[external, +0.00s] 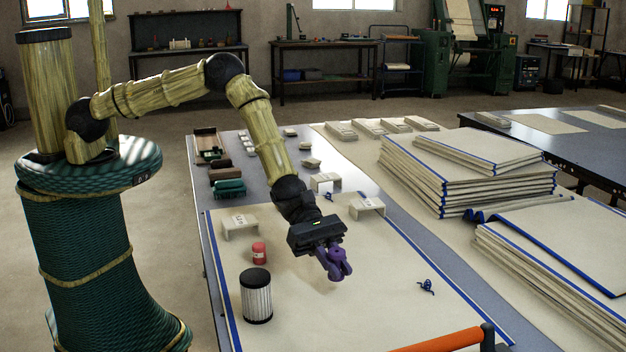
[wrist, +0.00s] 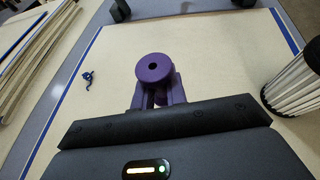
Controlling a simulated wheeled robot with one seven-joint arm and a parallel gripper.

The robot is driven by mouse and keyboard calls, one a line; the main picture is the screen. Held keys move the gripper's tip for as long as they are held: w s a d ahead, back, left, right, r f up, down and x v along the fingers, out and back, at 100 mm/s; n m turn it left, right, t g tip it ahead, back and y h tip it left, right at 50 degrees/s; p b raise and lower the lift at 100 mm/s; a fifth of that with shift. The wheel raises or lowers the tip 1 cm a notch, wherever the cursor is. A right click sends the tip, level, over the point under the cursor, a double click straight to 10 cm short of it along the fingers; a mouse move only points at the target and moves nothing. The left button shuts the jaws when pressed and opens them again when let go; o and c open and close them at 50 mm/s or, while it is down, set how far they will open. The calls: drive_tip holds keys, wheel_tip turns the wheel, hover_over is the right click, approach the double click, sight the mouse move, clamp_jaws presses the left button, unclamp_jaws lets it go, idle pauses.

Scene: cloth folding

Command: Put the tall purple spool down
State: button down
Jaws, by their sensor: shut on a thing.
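The purple spool (wrist: 153,68) shows its round top with a dark centre hole in the wrist view. My gripper (wrist: 158,92) is shut on it, with purple finger parts on both sides. In the external view, the spool (external: 338,272) hangs at the end of my gripper (external: 333,258), over the cream cloth (external: 370,285) with blue edges. The spool's lower part is hidden in the wrist view. I cannot tell whether its bottom touches the cloth.
A ribbed black-and-white cylinder (external: 256,296) and a red can (external: 259,253) stand left of my gripper. Small labelled stands (external: 367,207) are behind it. A blue ribbon knot (external: 427,286) lies to the right, near tall cloth stacks (external: 470,178). Cloth around the spool is clear.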

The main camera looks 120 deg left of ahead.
sight(335, 294)
drive_tip(key=shift+f, duration=0.1)
drive_tip(key=shift+f, duration=1.75)
drive_tip(key=shift+f, duration=0.2)
drive_tip(key=c, duration=1.4)
unclamp_jaws()
drive_tip(key=shift+r, duration=0.2)
